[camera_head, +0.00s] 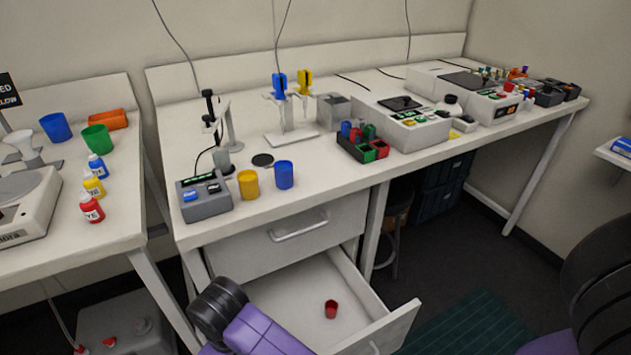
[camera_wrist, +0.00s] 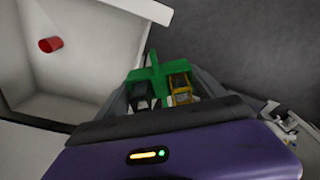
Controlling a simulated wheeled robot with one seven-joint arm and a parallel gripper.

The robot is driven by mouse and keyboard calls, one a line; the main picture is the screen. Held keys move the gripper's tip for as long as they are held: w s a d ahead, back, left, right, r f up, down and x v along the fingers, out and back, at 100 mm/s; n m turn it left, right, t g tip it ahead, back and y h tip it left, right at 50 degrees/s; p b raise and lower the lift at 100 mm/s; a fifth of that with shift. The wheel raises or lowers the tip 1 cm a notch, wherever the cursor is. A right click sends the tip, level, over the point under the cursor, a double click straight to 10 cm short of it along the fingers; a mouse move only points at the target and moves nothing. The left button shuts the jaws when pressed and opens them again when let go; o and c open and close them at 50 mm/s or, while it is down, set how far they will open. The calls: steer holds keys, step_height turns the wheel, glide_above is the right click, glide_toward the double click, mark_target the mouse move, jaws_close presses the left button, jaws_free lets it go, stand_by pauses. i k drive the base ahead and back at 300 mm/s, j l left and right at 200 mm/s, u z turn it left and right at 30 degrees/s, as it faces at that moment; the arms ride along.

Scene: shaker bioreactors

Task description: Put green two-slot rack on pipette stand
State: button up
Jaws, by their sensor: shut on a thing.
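The green two-slot rack (camera_wrist: 152,72) is between the fingers of my gripper (camera_wrist: 160,88) in the wrist view. My gripper is shut on it. One slot shows a dark insert and the other a yellow-framed one. The rack is held beside the open drawer, with dark floor behind it. The head view does not show the rack or my fingers. The pipette stand (camera_head: 291,136) is on the bench in the head view, with a blue pipette (camera_head: 280,83) and a yellow pipette (camera_head: 305,81) upright on it.
The open drawer (camera_head: 291,301) holds a red cup (camera_head: 331,309). On the bench are a yellow cup (camera_head: 248,184), a blue cup (camera_head: 284,175), a grey device (camera_head: 205,203) and a dark rack of coloured blocks (camera_head: 347,149). A grey box (camera_head: 334,111) stands right of the stand.

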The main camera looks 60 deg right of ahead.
mark_target(317, 163)
steer(key=k+u, duration=0.2)
steer(key=u, duration=0.2)
steer(key=k+u, duration=0.35)
steer(key=k+j+z, duration=0.1)
steer(key=z, duration=0.3)
steer(key=k+j+z, duration=0.1)
steer(key=z, duration=0.3)
steer(key=k, duration=0.05)
